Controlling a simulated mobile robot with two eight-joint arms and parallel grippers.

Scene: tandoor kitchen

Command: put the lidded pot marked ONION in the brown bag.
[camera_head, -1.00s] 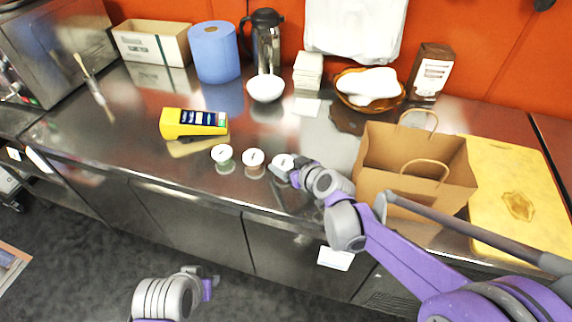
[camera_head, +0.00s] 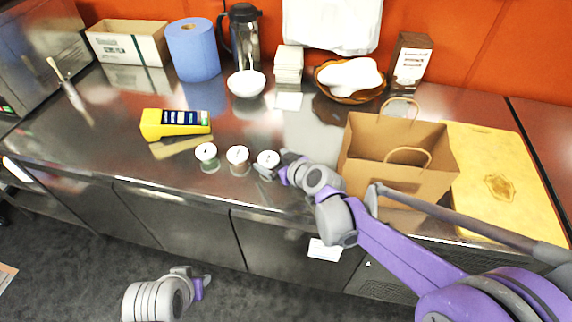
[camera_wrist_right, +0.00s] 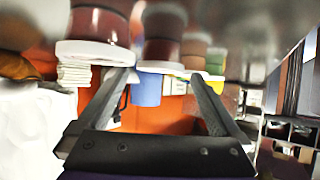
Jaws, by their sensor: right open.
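The right wrist view is upside down and shows the open fingers (camera_wrist_right: 158,77), with lidded pots (camera_wrist_right: 95,52) beyond. The brown bag (camera_head: 400,175) stands open to the right. My left gripper (camera_head: 202,281) is low, over the floor.
A yellow card terminal (camera_head: 175,122) lies behind the pots. A white bowl (camera_head: 246,84), blue roll (camera_head: 193,50), flask (camera_head: 243,35) and bread basket (camera_head: 350,80) stand at the back. A yellow board (camera_head: 500,190) lies right of the bag. Counter between pots and bowl is clear.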

